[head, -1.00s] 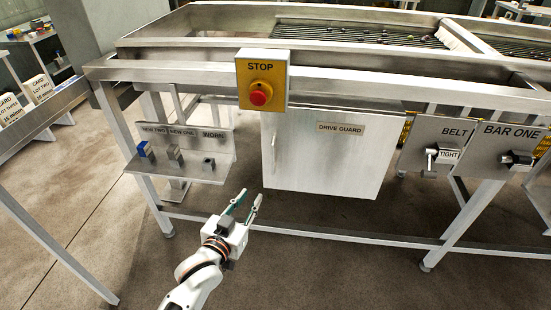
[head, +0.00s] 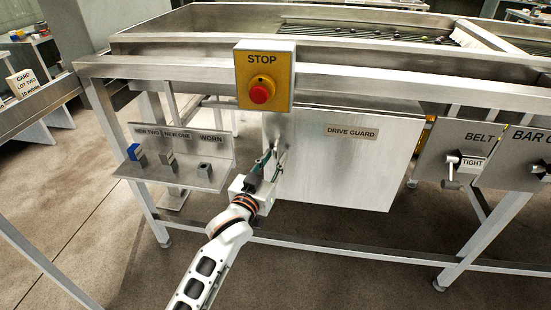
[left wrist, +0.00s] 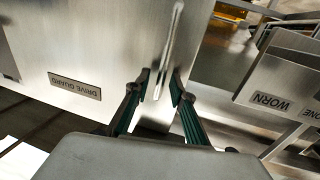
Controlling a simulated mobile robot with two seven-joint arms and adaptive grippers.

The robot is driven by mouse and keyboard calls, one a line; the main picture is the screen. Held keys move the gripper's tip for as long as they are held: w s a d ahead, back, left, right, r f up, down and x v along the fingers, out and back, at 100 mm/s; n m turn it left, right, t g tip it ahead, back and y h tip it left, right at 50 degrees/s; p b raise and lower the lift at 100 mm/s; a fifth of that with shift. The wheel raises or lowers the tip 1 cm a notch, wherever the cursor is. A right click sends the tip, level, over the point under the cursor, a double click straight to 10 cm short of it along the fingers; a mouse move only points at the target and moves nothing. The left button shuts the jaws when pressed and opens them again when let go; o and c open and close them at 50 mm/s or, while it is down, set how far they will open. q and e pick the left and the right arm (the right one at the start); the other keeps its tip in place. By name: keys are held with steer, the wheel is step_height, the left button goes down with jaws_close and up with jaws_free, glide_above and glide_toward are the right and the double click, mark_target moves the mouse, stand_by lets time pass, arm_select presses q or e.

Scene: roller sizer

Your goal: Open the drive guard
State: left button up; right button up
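The drive guard (head: 345,165) is a flat grey metal door with a "DRIVE GUARD" label, and it looks closed. It also fills the left of the left wrist view (left wrist: 80,45), where its label is upside down. Its slim upright bar handle (left wrist: 170,40) is near the door's edge. My left gripper (head: 275,155) is at the guard's left side, in front of the handle. In the left wrist view its two green-lined fingers (left wrist: 160,83) are apart, with the handle's end between their tips. I cannot tell whether they touch it. My right gripper is not in view.
A yellow STOP box (head: 263,75) with a red button sticks out just above the gripper. A shelf (head: 182,158) with small blocks is to the left. A belt lever (head: 452,172) is to the right. A frame rail (head: 345,255) runs below the guard.

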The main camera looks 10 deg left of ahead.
arm_select(q)
steer(key=shift+w+d, duration=0.1)
steer(key=shift+w, duration=0.4)
jaws_close()
steer(key=shift+s, duration=0.15)
